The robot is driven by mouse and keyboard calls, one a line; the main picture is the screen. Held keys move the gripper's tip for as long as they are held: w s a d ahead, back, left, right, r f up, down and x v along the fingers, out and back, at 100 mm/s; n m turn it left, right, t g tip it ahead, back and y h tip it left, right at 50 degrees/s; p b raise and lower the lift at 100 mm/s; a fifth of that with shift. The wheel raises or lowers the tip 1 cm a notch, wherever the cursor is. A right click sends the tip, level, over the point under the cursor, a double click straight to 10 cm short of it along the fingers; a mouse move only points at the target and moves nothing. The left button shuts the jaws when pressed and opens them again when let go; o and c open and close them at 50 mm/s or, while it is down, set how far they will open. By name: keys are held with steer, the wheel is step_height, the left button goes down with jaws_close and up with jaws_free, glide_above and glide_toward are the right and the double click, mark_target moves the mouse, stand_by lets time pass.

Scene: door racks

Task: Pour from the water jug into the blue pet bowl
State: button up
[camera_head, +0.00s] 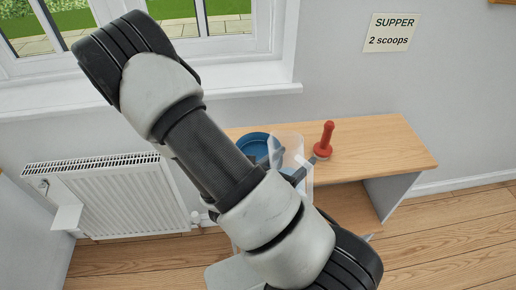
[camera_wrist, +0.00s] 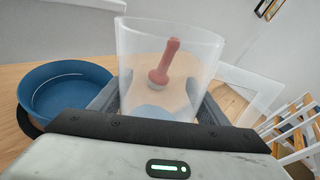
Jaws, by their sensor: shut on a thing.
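The water jug (camera_wrist: 165,60) is clear and see-through, and it stands between the fingers of my gripper (camera_wrist: 160,108) in the wrist view. My gripper is shut on it. In the head view the jug (camera_head: 288,150) shows beside my arm, above or in front of the bench; I cannot tell its exact height. The blue pet bowl (camera_wrist: 68,88) is to the left of the jug in the wrist view. In the head view the bowl (camera_head: 254,143) sits on the bench, partly hidden by my arm and the jug. A pale blue patch shows low in the jug.
The wooden bench (camera_head: 385,150) stands against the wall, its right part clear. A red-handled object (camera_head: 325,139) stands upright on it, right of the jug. A white radiator (camera_head: 115,195) is at left under the window. A note (camera_head: 390,32) reads "SUPPER 2 scoops".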

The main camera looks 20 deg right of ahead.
steer(key=shift+w+f+n+g+b, duration=0.1)
steer(key=shift+w+n+g+b, duration=0.2)
steer(key=shift+n+b, duration=0.3)
steer(key=w+n+g+b, duration=0.1)
steer(key=b, duration=0.4)
steer(key=shift+a+f+y, duration=0.1)
steer(key=shift+f+y, duration=0.2)
steer(key=shift+f, duration=0.1)
steer(key=shift+r+n+p, duration=0.5)
steer(key=shift+r+p, duration=0.05)
steer(key=shift+p, duration=0.2)
steer(key=shift+w+g+p, duration=0.2)
steer(key=shift+g+p, duration=0.1)
steer(key=shift+p, duration=0.05)
steer(key=shift+s+f+n+g+p, duration=0.15)
steer(key=shift+f+n+g+p, duration=0.75)
steer(key=shift+f+n+p, duration=0.3)
steer(key=shift+r, duration=0.15)
steer(key=shift+r+n+g+p, duration=0.2)
steer(key=shift+n+g+p, duration=0.3)
steer(key=shift+p, duration=0.45)
steer(key=shift+f+n+g, duration=0.3)
steer(key=shift+f+n, duration=0.4)
steer(key=shift+f, duration=0.25)
